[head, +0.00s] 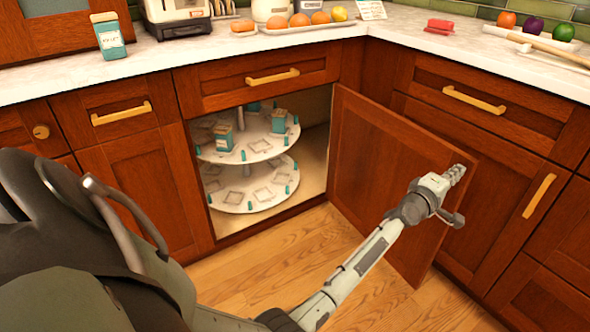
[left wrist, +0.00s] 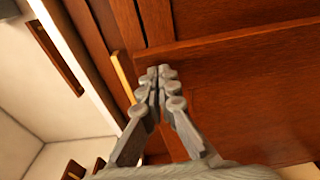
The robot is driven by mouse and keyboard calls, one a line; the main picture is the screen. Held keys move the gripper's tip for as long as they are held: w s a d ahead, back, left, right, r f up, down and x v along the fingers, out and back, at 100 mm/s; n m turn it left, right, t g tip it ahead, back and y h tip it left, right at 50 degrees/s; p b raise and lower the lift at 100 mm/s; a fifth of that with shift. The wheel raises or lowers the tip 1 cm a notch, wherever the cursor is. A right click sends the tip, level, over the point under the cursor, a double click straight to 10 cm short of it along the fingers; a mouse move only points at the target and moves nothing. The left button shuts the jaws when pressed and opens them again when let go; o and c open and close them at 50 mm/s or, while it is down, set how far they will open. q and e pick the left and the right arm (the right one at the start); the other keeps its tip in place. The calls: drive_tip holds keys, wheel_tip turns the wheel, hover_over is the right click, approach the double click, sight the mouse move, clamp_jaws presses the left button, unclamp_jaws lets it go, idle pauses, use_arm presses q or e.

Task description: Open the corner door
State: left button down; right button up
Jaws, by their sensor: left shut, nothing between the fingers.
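The corner door (head: 375,170) is a reddish-brown wood panel standing swung out from the corner cabinet in the head view. The opening beside it shows a two-tier round turntable (head: 245,150) with small boxes on it. My left gripper (head: 458,172) is at the door's free upper corner, its fingers together and empty. In the left wrist view the closed fingertips (left wrist: 160,75) lie over wood panelling. I cannot tell whether they touch the door. My right gripper is not in view.
Drawers with brass handles (head: 474,100) flank the corner. The right cabinet has an upright brass handle (head: 538,196) near the door. The pale counter (head: 230,55) carries a toaster (head: 178,18), a blue-green box (head: 109,36) and fruit. The wooden floor (head: 270,262) before the opening is clear.

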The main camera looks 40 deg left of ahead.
use_arm(q)
drive_tip(key=shift+w+d, duration=0.3)
drive_tip(key=shift+w, duration=0.5)
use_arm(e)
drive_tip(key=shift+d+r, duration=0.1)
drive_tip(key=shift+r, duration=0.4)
use_arm(q)
drive_tip(key=shift+r, duration=0.1)
